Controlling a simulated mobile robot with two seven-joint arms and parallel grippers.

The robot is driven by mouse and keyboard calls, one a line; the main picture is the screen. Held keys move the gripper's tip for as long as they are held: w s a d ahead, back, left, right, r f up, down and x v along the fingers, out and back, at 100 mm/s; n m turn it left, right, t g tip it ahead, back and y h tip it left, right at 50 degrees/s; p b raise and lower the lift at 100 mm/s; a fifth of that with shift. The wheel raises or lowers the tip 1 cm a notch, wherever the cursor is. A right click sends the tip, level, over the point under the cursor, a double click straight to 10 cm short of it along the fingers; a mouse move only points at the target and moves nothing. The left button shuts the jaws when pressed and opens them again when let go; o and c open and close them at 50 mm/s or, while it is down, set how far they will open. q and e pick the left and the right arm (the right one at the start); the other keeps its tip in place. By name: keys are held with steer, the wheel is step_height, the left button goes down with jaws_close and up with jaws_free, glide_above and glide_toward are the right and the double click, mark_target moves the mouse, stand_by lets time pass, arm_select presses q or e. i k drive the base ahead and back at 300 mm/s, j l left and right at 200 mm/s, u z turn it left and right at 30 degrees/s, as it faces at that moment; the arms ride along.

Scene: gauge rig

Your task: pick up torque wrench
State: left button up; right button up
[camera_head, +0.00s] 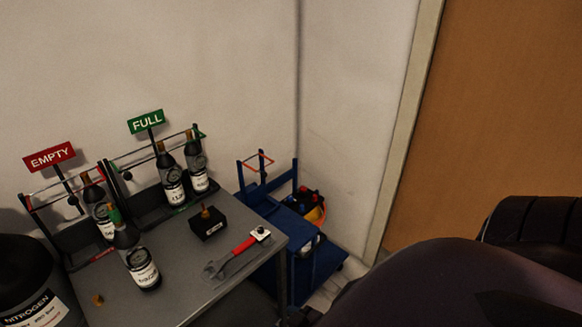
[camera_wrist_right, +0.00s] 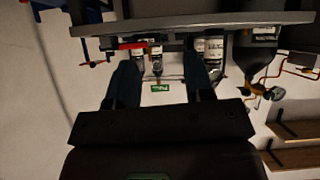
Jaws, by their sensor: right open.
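The torque wrench (camera_head: 243,247) lies on the grey table near its right front corner in the head view. It has a red grip, a grey head toward the lower left and a pale square end at the upper right. My right gripper (camera_wrist_right: 162,72) shows in its wrist view with two dark fingers spread apart and nothing between them. That view is upside down, with the table edge across the top. A red strip (camera_wrist_right: 131,45) beside the left finger there looks like the wrench's grip. The gripper appears apart from the wrench. My left gripper is not in view.
The table (camera_head: 180,282) holds a black block (camera_head: 208,224), a loose bottle (camera_head: 138,262) and racks with bottles under EMPTY (camera_head: 49,156) and FULL (camera_head: 146,121) signs. A blue cart (camera_head: 315,272) stands right of the table. A dark nitrogen cylinder (camera_head: 25,280) stands left.

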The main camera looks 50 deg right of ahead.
mark_target(217, 266)
steer(key=z, duration=1.1)
steer(key=u, duration=0.5)
steer(key=l+u, duration=0.2)
steer(key=u, duration=0.15)
steer(key=i+l+u, duration=0.1)
steer(key=u, duration=0.3)
steer(key=l+u, duration=0.6)
steer(key=k+l+u, duration=0.25)
steer(key=l, duration=0.2)
steer(key=i+l, duration=0.05)
steer(key=i, duration=0.05)
